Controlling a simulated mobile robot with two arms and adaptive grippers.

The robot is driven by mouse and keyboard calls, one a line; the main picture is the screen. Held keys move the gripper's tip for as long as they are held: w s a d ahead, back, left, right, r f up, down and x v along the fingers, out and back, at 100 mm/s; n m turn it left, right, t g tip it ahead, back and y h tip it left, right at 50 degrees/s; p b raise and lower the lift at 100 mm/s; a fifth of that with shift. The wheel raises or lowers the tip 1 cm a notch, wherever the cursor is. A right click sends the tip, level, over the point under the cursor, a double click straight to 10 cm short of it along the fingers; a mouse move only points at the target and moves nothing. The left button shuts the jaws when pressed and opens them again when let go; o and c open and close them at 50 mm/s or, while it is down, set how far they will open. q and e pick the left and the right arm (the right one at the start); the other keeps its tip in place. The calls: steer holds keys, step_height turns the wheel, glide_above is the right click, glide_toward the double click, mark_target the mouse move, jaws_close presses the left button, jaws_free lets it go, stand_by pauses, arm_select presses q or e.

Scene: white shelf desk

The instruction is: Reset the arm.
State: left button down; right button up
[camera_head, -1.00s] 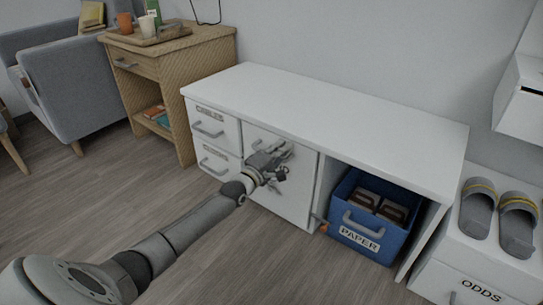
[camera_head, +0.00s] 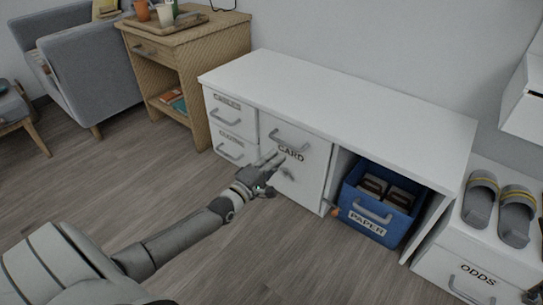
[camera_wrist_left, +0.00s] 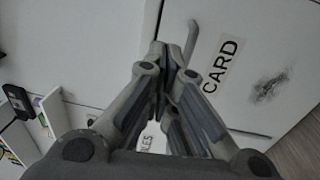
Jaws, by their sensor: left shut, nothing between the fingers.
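My left gripper (camera_head: 272,160) is shut and empty, in front of the white shelf desk (camera_head: 340,95) near its CARD door (camera_head: 297,165). The door looks closed, with a handle near its top and a dark smudge lower down. In the left wrist view the shut fingers (camera_wrist_left: 172,55) show before the desk front, beside the CARD label (camera_wrist_left: 222,66). Whether the fingertips touch the front I cannot tell.
Two labelled drawers (camera_head: 228,117) are left of the door. A blue PAPER bin (camera_head: 375,219) stands in the open bay at right. An ODDS unit (camera_head: 477,270) with grey slippers (camera_head: 482,198) stands further right. A wooden side table (camera_head: 190,40) is at left. The floor in front is free.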

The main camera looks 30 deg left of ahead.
arm_select(q)
steer(key=shift+s, duration=0.7)
